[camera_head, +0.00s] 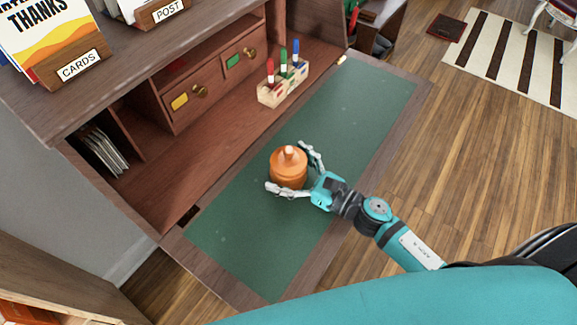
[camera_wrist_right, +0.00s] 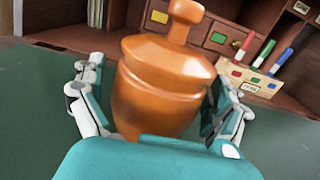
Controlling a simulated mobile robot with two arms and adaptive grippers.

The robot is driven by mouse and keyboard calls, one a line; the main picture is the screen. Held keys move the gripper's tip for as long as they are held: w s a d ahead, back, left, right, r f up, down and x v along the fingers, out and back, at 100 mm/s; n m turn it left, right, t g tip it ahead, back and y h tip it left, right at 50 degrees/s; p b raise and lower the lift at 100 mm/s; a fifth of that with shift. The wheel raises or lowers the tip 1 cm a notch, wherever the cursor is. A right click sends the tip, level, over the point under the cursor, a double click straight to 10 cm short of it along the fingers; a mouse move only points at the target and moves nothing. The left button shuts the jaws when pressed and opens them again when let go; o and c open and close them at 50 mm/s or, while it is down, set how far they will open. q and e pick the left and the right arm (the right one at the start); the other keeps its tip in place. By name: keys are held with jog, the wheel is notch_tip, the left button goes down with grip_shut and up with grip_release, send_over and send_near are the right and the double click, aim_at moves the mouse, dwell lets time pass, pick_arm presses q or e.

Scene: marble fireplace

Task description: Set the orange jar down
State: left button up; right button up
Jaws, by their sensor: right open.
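The orange jar (camera_head: 288,170) has a lid with a knob on top. It appears upright on the green desk mat (camera_head: 345,103). My right gripper (camera_head: 294,172) is open, with one finger on each side of the jar. In the right wrist view the jar (camera_wrist_right: 165,88) fills the middle between the two fingers of my right gripper (camera_wrist_right: 160,110). The fingers look slightly apart from its sides. The jar's base is hidden behind the gripper in that view. My left gripper is in neither view.
A wooden holder (camera_head: 270,97) with red, green and blue markers stands behind the mat. Small drawers (camera_head: 190,97) and cubbies line the desk's back. A card box (camera_head: 75,68) sits on the upper shelf. The mat is clear on both sides of the jar.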

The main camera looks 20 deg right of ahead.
jog(key=shift+r, duration=0.2)
jog(key=b+v, duration=0.1)
jog(key=v, duration=0.4)
jog(key=b+v, duration=0.1)
jog(key=v, duration=0.4)
jog(key=shift+s+d+f+b, duration=0.2)
jog(key=shift+s+b, duration=0.05)
jog(key=shift+b, duration=0.05)
jog(key=shift+s+d+r, duration=0.15)
jog(key=shift+s+d, duration=0.35)
jog(key=shift+s, duration=0.05)
